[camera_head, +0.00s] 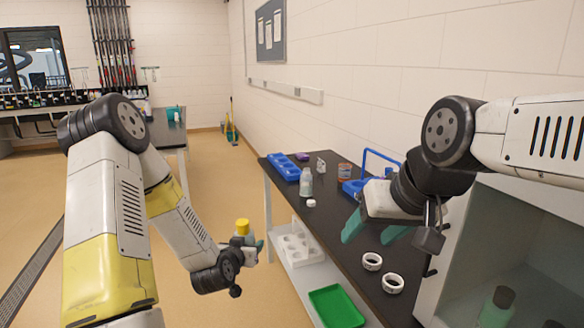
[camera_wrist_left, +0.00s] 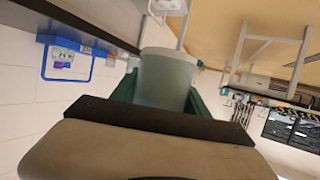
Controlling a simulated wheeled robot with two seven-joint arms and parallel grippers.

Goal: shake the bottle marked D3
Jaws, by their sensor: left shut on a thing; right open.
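A bottle with a yellow cap (camera_head: 243,226) is held in my left gripper (camera_head: 246,245), off the left side of the dark table. My left gripper is shut on its body. In the left wrist view the pale grey-green bottle body (camera_wrist_left: 165,78) sits between the green fingers. No D3 mark is readable on it in either view. My right gripper (camera_head: 374,233) is open and empty above the dark table, its two green fingers spread apart.
The dark table (camera_head: 335,228) bears a blue rack (camera_head: 284,167), a clear bottle (camera_head: 306,182), a small white cap (camera_head: 311,203) and two white rings (camera_head: 372,262). A white rack (camera_head: 299,248) and green tray (camera_head: 337,306) sit lower. Open floor lies behind my left gripper.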

